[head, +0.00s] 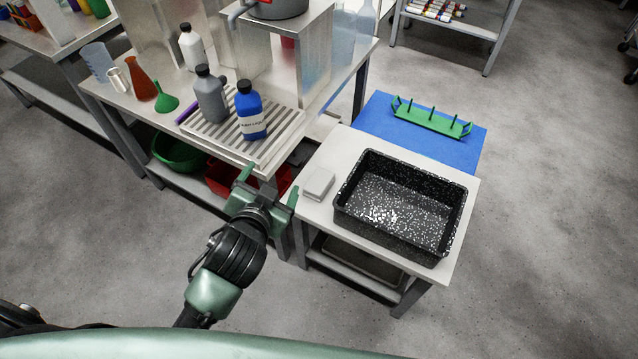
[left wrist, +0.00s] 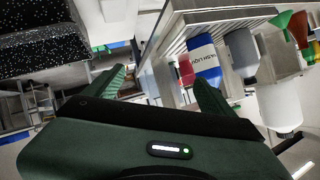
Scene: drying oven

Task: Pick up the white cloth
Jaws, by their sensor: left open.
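The white cloth (head: 318,184) looks like a small folded square. It lies flat on the white side table (head: 322,158), left of the black speckled tub (head: 345,212). My left gripper (head: 268,184) is open and empty, to the left of the cloth and apart from it, close to the corner of the larger bench. Its two spread fingers also show in the left wrist view (left wrist: 160,88). I cannot clearly make out the cloth in the left wrist view. My right gripper is not in view.
A blue bottle (head: 251,112) and a grey bottle (head: 211,97) stand on a ribbed rack near the bench corner. A green rack (head: 432,120) sits on a blue surface (head: 376,124) behind the tub. Open floor lies right of the side table.

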